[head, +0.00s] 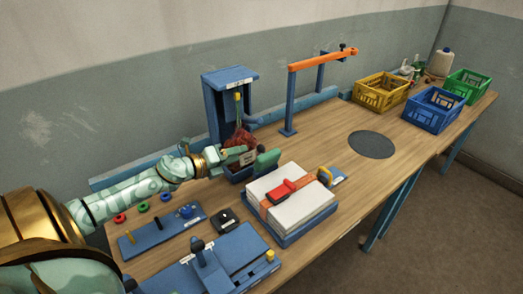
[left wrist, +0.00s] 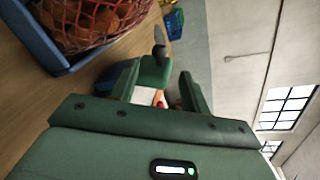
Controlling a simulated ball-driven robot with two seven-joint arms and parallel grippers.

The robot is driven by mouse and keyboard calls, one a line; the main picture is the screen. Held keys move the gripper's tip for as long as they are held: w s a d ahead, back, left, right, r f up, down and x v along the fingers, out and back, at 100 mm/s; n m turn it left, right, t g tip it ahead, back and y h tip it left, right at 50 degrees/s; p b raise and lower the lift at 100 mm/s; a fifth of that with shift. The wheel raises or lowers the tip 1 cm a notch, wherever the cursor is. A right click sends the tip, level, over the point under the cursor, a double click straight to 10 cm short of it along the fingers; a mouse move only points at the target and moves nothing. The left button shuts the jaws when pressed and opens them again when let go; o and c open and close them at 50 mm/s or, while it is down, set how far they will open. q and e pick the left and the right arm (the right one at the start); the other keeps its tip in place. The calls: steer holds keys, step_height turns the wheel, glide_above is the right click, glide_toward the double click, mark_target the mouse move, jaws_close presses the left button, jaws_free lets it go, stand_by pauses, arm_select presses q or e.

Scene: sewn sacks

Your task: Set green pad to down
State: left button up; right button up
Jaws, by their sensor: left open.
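The green pad (head: 268,161) stands up at the right end of the blue tray (head: 238,175) that holds a red net sack (head: 240,140). In the left wrist view the green pad (left wrist: 155,72) shows straight ahead, between my two fingers. My left gripper (head: 238,153) reaches in from the left, over the tray and close to the pad. Its fingers are open and nothing is held between them. It also shows in the left wrist view (left wrist: 158,85). I cannot tell whether a finger touches the pad. My right gripper is not in view.
A blue stand (head: 213,105) rises behind the tray, and an orange arm (head: 320,60) stands farther back. The table around the dark disc (head: 371,145) is clear.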

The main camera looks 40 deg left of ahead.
mark_target(261, 148)
arm_select(q)
steer(key=b+x, duration=0.1)
steer(key=x, duration=0.9)
steer(key=shift+w+f, duration=0.1)
jaws_close()
